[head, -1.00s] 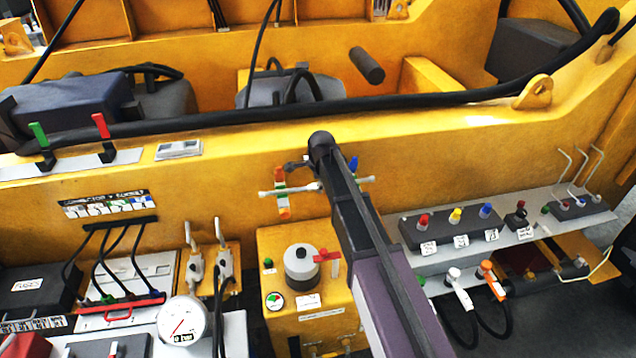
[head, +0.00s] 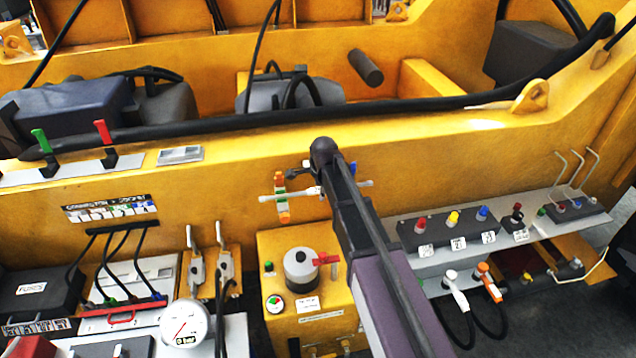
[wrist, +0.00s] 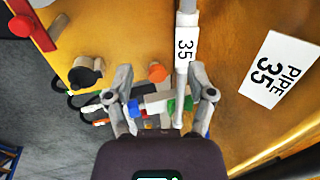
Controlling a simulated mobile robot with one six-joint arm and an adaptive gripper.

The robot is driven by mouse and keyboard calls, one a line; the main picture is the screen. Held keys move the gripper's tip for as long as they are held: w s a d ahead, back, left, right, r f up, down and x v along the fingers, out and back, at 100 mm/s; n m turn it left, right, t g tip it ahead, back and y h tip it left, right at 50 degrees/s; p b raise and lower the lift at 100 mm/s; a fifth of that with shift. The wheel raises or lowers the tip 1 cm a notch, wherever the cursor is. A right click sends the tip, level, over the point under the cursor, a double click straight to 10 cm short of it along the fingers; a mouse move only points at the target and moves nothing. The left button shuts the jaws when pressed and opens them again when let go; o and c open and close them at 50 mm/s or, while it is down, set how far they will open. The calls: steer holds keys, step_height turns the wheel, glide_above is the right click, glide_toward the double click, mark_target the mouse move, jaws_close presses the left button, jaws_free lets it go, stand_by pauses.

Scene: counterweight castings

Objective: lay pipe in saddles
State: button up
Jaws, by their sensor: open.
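The thin pale pipe (head: 300,193) runs roughly level along the yellow wall, in front of upright coloured strips. The left strip (head: 281,213) shows green and orange parts; the right one shows a blue part (head: 354,169) beside my arm, which hides the rest. In the wrist view the pipe (wrist: 186,18) carries a white "35" label (wrist: 185,45). My gripper (wrist: 160,78) is open, fingers apart, with the pipe passing between them nearer the right finger. I cannot tell whether the pipe is seated.
A white "PIPE 35" plate (wrist: 281,70) lies on the yellow surface at right. A yellow box (head: 312,325) with a red lever (head: 325,258) stands below. A grey shelf with coloured buttons (head: 470,237) is at right. A thick black hose (head: 300,118) runs along the beam above.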

steer(key=s+d, duration=0.1)
steer(key=s, duration=0.5)
steer(key=shift+d+r, duration=0.15)
steer(key=shift+d, duration=0.25)
steer(key=shift+d, duration=0.1)
stand_by(0.6)
steer(key=s+d+f+n+g+b, duration=0.1)
steer(key=s+d+f+n+b, duration=0.6)
steer(key=d, duration=0.3)
steer(key=s+d+f+n+g+b, duration=0.1)
steer(key=s+d+f+n+b, duration=0.6)
steer(key=s+d+f+b, duration=0.1)
steer(key=d+f, duration=0.1)
steer(key=d, duration=0.1)
steer(key=shift+s+d+f+n+g+h, duration=0.15)
steer(key=shift+s+d+n+g+h, duration=0.15)
steer(key=shift+s+d+h, duration=0.1)
stand_by(0.3)
